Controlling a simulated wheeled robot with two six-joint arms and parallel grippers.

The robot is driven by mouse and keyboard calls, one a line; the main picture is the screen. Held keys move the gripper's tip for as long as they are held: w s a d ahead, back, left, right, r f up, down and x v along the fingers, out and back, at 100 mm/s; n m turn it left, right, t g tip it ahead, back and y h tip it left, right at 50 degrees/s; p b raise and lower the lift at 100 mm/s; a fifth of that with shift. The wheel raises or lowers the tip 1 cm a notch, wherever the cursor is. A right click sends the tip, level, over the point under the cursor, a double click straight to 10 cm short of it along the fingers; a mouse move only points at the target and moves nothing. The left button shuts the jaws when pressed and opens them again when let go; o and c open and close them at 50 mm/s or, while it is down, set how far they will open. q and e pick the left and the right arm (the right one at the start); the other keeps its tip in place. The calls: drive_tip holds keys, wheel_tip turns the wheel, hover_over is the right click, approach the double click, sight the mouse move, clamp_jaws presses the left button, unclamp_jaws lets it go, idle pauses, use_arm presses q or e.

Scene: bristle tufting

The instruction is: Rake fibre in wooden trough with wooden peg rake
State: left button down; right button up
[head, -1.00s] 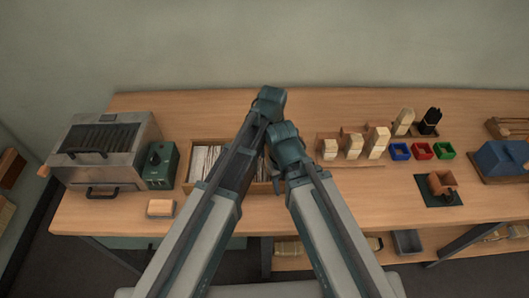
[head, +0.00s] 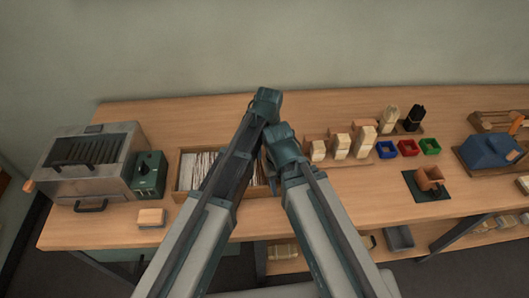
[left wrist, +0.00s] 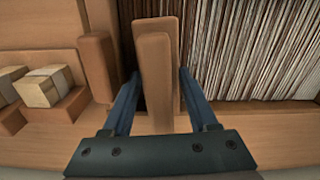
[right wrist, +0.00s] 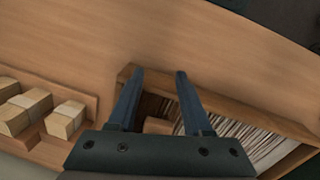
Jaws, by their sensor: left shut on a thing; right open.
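The wooden trough (head: 222,197) stands on the bench, partly hidden by my arms in the head view. It holds pale fibre strands (head: 198,170), which fill the right of the left wrist view (left wrist: 250,45). My left gripper (left wrist: 157,85) is shut on an upright wooden piece (left wrist: 154,55), apparently the peg rake's handle, at the trough's end beside the fibre. The rake's pegs are hidden. My right gripper (right wrist: 160,75) is open and empty above the trough's corner. A small wooden piece (right wrist: 158,126) shows lower down between its fingers.
A wooden rack with pale blocks (head: 340,148) stands right of the trough. Blue, red and green bins (head: 408,148) lie farther right. A metal machine (head: 95,160) with a green control box (head: 149,175) and a small block (head: 151,218) are at left. The bench behind the trough is clear.

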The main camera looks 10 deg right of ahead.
use_arm(q)
drive_tip(key=shift+m, duration=0.6)
drive_tip(key=d, duration=0.3)
drive_tip(key=s+d, duration=0.1)
drive_tip(key=d, duration=0.2)
drive_tip(key=shift+s+d, duration=0.1)
drive_tip(key=shift+s, duration=0.1)
drive_tip(key=a, duration=2.8)
drive_tip(key=shift+w+a, duration=0.1)
drive_tip(key=shift+a, duration=0.2)
drive_tip(key=shift+a, duration=2.75)
